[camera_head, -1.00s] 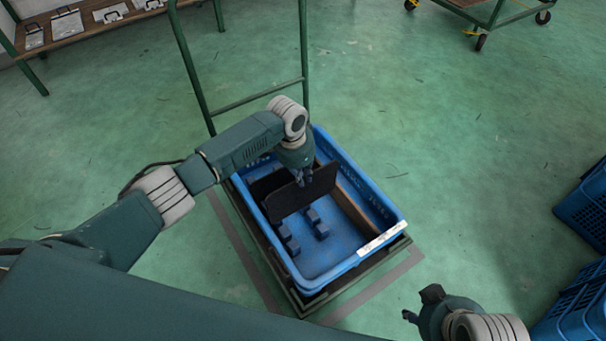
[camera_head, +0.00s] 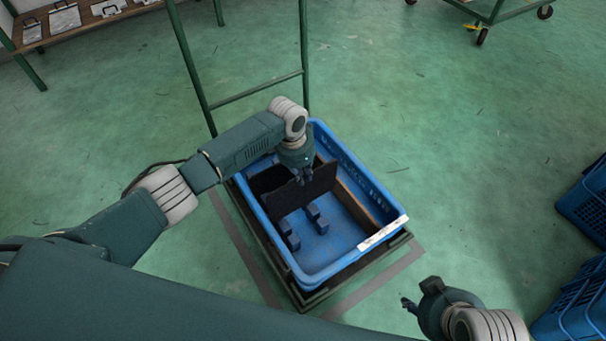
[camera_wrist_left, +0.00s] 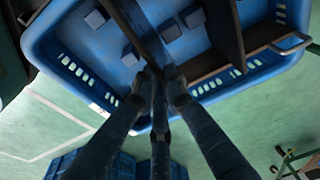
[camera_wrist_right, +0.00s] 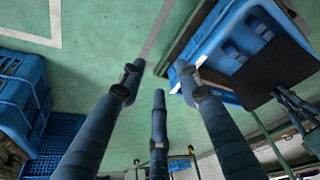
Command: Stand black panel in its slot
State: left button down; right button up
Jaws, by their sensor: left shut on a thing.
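The black panel (camera_head: 290,193) stands roughly upright inside the blue crate, across its width. My left gripper (camera_head: 306,180) is shut on the panel's upper edge. In the left wrist view the panel (camera_wrist_left: 140,35) runs up from between the left fingers (camera_wrist_left: 162,85). Blue slot blocks (camera_head: 314,218) stand in rows on the crate floor, near the panel's lower edge; whether the panel sits between them I cannot tell. My right gripper (camera_head: 409,304) is outside the crate at lower right. In the right wrist view its fingers (camera_wrist_right: 160,85) are spread and empty.
The blue crate (camera_head: 372,240) rests on a dark green cart with a tall handle frame (camera_head: 255,92). Another dark panel (camera_head: 268,180) stands behind in the crate, and a brown board (camera_head: 357,207) lies along its right wall. More blue crates (camera_head: 590,205) stand at right.

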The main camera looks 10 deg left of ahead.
aim_at(304, 189)
pick_arm(q)
jog(key=shift+f, duration=0.4)
jog(key=shift+f+b, duration=0.4)
jog(key=shift+f, duration=0.1)
pick_arm(e)
jog(key=shift+w+a+r+t+y, duration=0.1)
jog(key=shift+w+a+r+t, duration=0.25)
jog(key=shift+w, duration=0.5)
jog(key=shift+w+a+r+t+y, duration=0.1)
jog(key=shift+w+a+r+t, duration=0.25)
jog(key=shift+w, duration=0.55)
jog(key=shift+w+a+r+t+y, duration=0.1)
jog(key=shift+w+a+t, duration=0.1)
jog(key=shift+w+t, duration=0.5)
jog(key=shift+w, duration=0.25)
